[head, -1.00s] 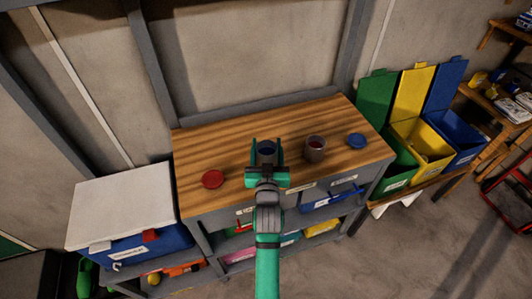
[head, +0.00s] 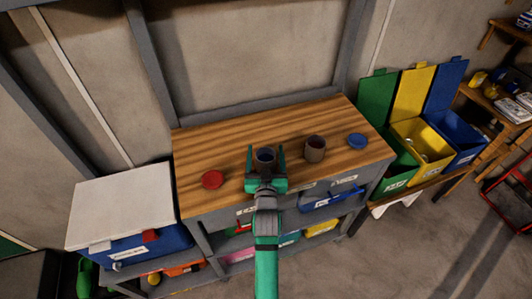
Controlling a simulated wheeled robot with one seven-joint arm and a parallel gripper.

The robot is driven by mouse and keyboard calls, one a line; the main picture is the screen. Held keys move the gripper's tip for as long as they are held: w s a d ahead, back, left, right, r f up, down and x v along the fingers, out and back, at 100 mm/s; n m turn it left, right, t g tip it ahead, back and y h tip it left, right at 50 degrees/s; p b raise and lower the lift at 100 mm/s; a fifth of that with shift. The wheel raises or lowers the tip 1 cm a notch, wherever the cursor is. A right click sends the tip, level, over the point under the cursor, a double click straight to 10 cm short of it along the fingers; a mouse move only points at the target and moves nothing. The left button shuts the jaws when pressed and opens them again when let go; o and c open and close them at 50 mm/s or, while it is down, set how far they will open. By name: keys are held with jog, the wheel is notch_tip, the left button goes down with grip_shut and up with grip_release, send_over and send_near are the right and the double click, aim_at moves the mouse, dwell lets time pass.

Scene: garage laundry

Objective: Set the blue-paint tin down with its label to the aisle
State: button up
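An open-topped tin (head: 265,155) with a dark, faintly bluish inside stands upright between the fingers of my gripper (head: 265,158), over the front middle of the wooden bench top (head: 225,145). Its front is largely hidden by the gripper, and no label shows. A finger lies on each side of the tin; whether they press on it is too small to tell. I cannot tell whether its base touches the bench. A second, brownish-grey open tin (head: 315,150) stands just to the right, apart from the gripper.
A red lid (head: 213,180) lies left and a blue lid (head: 357,141) right on the bench. The bench's back is clear. Green (head: 398,170), yellow (head: 425,150) and blue bins (head: 458,137) stand at the right. A white-lidded blue box (head: 135,245) is at the left.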

jog(key=shift+r, duration=0.2)
jog(key=s, duration=1.2)
jog(key=shift+w, duration=0.1)
dwell(0.3)
